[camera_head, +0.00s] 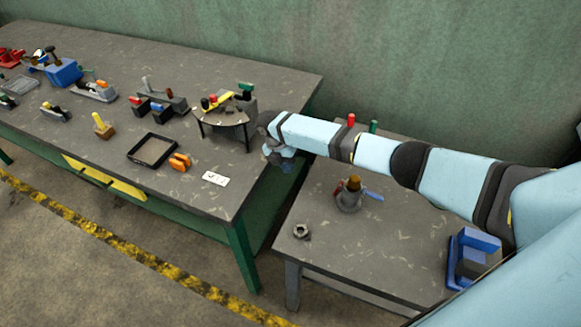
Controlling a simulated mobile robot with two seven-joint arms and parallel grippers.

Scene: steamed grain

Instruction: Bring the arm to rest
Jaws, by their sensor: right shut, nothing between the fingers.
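My right arm, light blue with dark joints, reaches in from the right edge and stretches left across the smaller table (390,250). My right gripper (279,160) is at the arm's far end, over the gap between the two tables, beside the right end of the long table (210,190). It is small and dark in this view; it is shut and nothing shows in it. My left gripper is not in view.
The long table holds a small round stand (222,118), a black tray (153,150), an orange-and-black item (180,161), a white card (215,179) and a blue box (63,72). On the smaller table are a grey pot-like item (348,201), a nut-like part (301,231) and a blue holder (470,258).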

